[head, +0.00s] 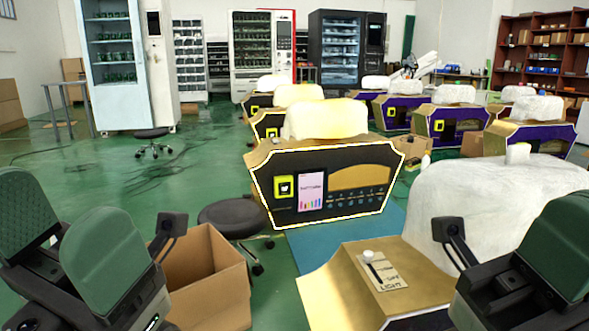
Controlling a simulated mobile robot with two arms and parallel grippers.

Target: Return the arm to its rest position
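My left gripper (62,205) is in the lower left corner. Its two broad dark green fingers stand up with a gap between them, and I see nothing held in it. My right gripper (572,225) is in the lower right corner. One green finger shows well and the other is cut off by the picture edge. I see nothing between them. A small black camera on a bracket sits beside each gripper. Both grippers are apart from the nearest perfume machine (330,215), a black and gold cabinet with a screen and a white rounded top.
An open cardboard box (210,290) stands beside my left gripper. A black stool (232,215) is behind it. A gold cabinet (335,290) with a labelled card (382,270) and white top (480,200) is in front. Vending machines (265,50) line the back. Green floor lies free at left.

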